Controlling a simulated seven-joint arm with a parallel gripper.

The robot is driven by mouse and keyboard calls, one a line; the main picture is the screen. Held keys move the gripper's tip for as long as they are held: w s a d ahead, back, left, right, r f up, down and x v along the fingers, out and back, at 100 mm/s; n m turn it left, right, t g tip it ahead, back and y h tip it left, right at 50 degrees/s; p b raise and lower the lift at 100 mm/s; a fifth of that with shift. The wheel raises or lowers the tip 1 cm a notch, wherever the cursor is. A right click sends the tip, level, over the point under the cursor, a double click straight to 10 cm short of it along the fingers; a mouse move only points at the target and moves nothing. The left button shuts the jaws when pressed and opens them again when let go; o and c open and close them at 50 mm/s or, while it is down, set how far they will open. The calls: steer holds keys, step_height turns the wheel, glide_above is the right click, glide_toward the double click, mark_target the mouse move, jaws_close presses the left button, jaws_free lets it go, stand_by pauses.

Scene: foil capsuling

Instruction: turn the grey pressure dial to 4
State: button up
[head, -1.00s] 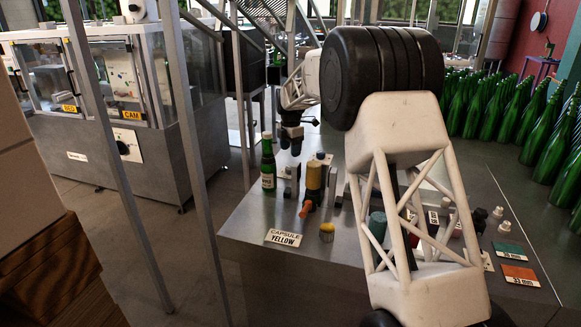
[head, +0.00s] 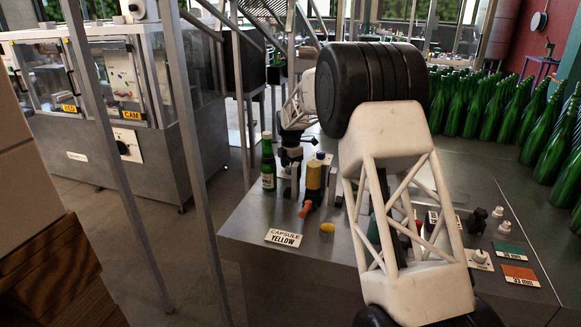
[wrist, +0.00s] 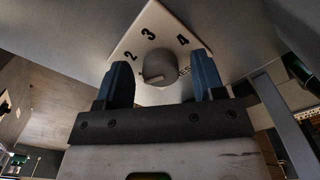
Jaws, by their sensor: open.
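The grey pressure dial (wrist: 159,68) is a round knob on a white plate (wrist: 152,34) with the numbers 2, 3 and 4 showing in the wrist view. Part of a word shows at the plate's right, behind a finger. I cannot tell which number the knob points to. My gripper (wrist: 162,62) is open, with one blue finger to the left of the knob and one to the right. Gaps show between knob and fingers; contact is not visible. In the head view my gripper (head: 290,154) is small and dark at the machine; the dial cannot be made out there.
A green bottle (head: 268,165) stands just left of my gripper. Many green bottles (head: 510,120) stand at the right.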

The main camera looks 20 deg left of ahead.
steer(key=shift+c, duration=0.4)
steer(key=c, duration=0.9)
steer(key=shift+o, duration=0.2)
steer(key=shift+m, duration=2.3)
steer(key=o, duration=0.9)
steer(key=shift+o, duration=0.2)
